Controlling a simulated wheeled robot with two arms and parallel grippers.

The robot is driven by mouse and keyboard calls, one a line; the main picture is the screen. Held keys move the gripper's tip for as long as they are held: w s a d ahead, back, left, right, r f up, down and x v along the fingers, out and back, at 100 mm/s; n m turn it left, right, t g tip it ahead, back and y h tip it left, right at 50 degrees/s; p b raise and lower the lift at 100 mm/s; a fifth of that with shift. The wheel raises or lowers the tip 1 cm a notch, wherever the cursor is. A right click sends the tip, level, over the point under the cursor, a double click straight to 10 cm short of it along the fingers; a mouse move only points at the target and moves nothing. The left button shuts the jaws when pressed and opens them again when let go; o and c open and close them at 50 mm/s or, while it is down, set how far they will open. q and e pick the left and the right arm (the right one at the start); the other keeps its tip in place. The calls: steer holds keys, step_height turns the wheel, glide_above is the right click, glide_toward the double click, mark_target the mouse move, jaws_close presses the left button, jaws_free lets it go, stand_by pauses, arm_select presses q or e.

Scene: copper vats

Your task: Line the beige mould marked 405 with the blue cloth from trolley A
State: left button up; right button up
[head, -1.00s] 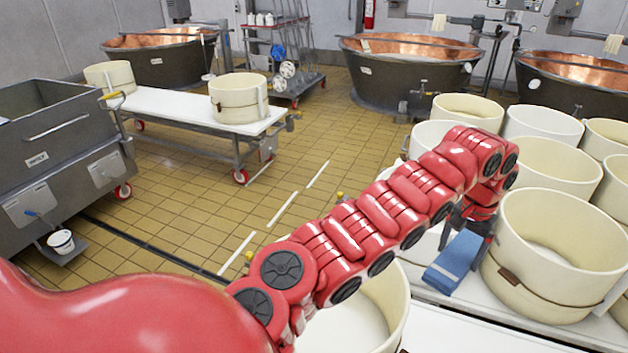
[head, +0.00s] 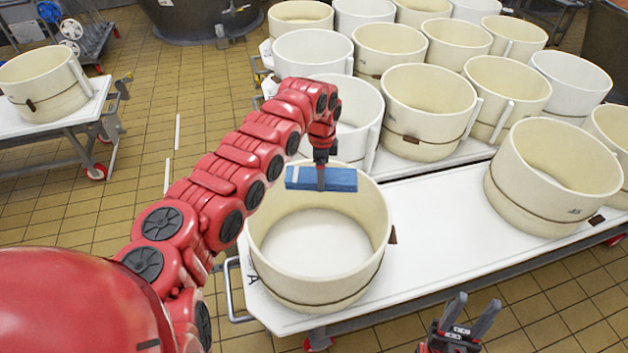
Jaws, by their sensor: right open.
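A folded blue cloth (head: 340,179) hangs in my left gripper (head: 321,180), which is shut on it. The cloth is over the far inner side of a round beige mould (head: 318,281), around its far rim; I cannot tell whether it touches the wall. The mould is open-topped, with a pale inside, and stands at the left end of a white-topped trolley (head: 440,230) marked A. I can read no number on this mould. My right gripper (head: 468,318) is open and empty at the bottom, in front of the trolley's near edge.
Another beige mould (head: 545,205) stands at the trolley's right; its small mark is unreadable. Several beige and white moulds crowd the surface behind. The trolley top between the two front moulds is bare. A second trolley (head: 60,125) with a mould stands at left.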

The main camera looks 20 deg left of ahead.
arm_select(q)
steer(key=f+m+p, duration=0.1)
steer(key=m, duration=0.2)
steer(key=s+f+m+p, duration=0.1)
steer(key=m+p, duration=0.1)
steer(key=m, duration=0.2)
steer(key=f+m+p, duration=0.1)
steer(key=f+m, duration=0.1)
steer(key=m, duration=0.2)
steer(key=shift+s+p, duration=0.3)
steer(key=f+m, duration=0.1)
steer(key=m, duration=0.2)
steer(key=b, duration=2.8)
glide_above(317, 254)
step_height(317, 254, down, 32)
steer(key=shift+r, duration=0.1)
steer(key=shift+f+b, duration=0.85)
steer(key=shift+b, duration=0.05)
steer(key=shift+s+f, duration=0.1)
steer(key=o, duration=1.3)
